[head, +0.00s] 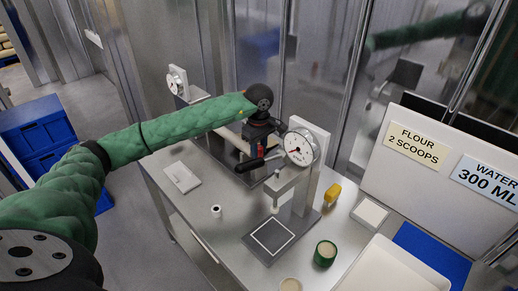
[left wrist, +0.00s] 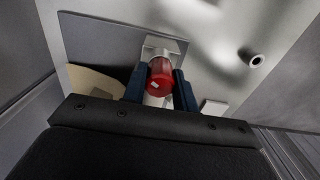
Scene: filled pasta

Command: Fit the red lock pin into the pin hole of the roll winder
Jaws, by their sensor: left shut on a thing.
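My left gripper (head: 258,151) is at the back of the steel table, behind the dial press. In the left wrist view its two dark blue fingers (left wrist: 160,92) are shut on the red lock pin (left wrist: 159,75), with the pin's round red end facing the camera. A bit of red also shows at the gripper in the head view. A pale metal bracket (left wrist: 163,42), perhaps part of the roll winder, lies just beyond the pin. The pin hole is hidden, and I cannot tell whether the pin touches the bracket. My right gripper is not in view.
A small white hollow cylinder (head: 215,211) and a white slab (head: 182,177) lie on the table's left. A green cup (head: 325,253) stands at the front.

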